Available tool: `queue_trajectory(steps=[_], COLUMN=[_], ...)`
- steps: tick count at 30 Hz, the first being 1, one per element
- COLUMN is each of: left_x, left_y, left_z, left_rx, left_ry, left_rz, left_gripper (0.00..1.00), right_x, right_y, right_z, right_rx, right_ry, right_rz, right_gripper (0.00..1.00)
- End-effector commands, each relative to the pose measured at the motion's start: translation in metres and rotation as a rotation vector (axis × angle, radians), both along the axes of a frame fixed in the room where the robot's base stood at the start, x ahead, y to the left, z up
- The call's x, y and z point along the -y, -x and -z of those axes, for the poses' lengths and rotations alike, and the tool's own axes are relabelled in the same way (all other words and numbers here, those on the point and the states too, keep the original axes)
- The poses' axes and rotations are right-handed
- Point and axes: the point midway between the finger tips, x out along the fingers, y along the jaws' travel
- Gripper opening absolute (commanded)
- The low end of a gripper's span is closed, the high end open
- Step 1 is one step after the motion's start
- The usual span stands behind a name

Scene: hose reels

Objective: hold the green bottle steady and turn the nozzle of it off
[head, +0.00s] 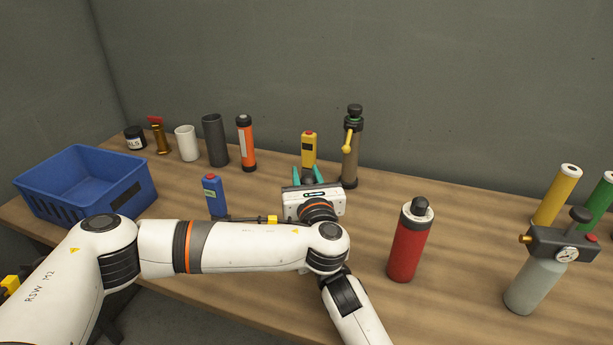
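A tall dark olive bottle (350,166) stands upright at the back middle of the table, with a green ring and black cap at its top. A yellow lever-like nozzle (347,142) hangs at its upper front. My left gripper (310,174) is just left of and in front of this bottle. Its two teal fingers are spread and point to the back, with nothing clearly held between them. The gripper body hides part of the table near the bottle. My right gripper is not in view.
A yellow device (308,148) stands right behind my fingers. A blue device (214,195), a red bottle (407,246) and a grey gauge bottle (536,284) stand nearer. A green cylinder (601,195) is at the right edge. A blue crate (84,181) sits left. Table right of the olive bottle is clear.

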Motion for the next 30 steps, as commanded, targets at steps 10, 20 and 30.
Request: queue_trajectory(steps=[10,20,30], left_x=[0.0000,0.0010,0.0056], left_y=[0.0001,-0.0006,-0.0002], left_z=[0.0003,0.0016,0.0018], left_rx=[0.000,-0.003,-0.004], left_ry=[0.000,0.004,0.005], left_rz=[0.010,0.153,0.457], left_gripper=[0.05,0.05,0.05], right_x=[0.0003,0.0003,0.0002], right_y=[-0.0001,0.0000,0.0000], right_z=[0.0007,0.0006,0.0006], right_rx=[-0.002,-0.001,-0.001], right_ry=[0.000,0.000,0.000], right_rz=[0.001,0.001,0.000], right_gripper=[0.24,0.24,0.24])
